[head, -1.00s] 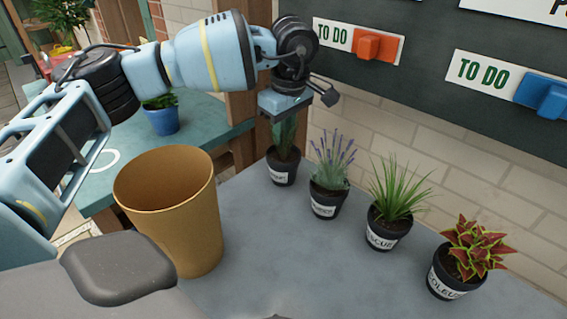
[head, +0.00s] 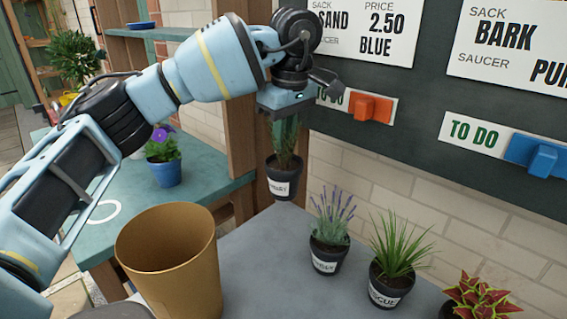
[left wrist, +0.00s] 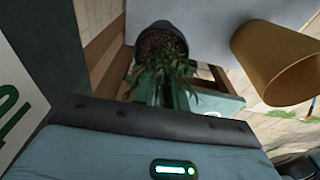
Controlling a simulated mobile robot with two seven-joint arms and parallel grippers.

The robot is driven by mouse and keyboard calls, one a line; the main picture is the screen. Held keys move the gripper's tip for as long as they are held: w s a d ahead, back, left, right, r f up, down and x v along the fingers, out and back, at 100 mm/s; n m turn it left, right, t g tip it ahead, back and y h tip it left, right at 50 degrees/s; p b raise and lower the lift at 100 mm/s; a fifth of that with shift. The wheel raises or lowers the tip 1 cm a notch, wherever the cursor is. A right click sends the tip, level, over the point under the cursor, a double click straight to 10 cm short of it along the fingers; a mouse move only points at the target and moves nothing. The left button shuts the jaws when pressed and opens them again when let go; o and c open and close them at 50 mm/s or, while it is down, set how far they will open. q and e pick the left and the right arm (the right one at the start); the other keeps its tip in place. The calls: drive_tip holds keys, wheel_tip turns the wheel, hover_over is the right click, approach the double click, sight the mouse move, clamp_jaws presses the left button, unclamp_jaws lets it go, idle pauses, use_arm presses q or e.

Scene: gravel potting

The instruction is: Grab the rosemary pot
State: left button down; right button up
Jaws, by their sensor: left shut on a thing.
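The rosemary pot (head: 282,178) is a small black pot with a white label and an upright green plant. My left gripper (head: 287,122) is above it, shut on the plant's top, and the pot hangs in the air above the back edge of the grey table. In the left wrist view the dark pot (left wrist: 162,42) shows beyond the gripper, soil facing me, with the green leaves reaching toward the jaws. The fingertips are mostly hidden by the gripper body and leaves. My right gripper is not in view.
A lavender pot (head: 328,250), a grass pot (head: 391,285) and a red-leaved coleus (head: 478,298) stand in a row on the grey table (head: 265,270). A tall tan bin (head: 170,262) stands at left. A blue pot (head: 166,172) is on the green table. A board with sliders (head: 371,108) is behind.

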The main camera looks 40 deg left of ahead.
use_arm(q)
wheel_tip(320, 180, up, 5)
drive_tip(key=shift+r+p, duration=0.1)
drive_tip(key=shift+p, duration=0.6)
drive_tip(key=shift+r, duration=0.5)
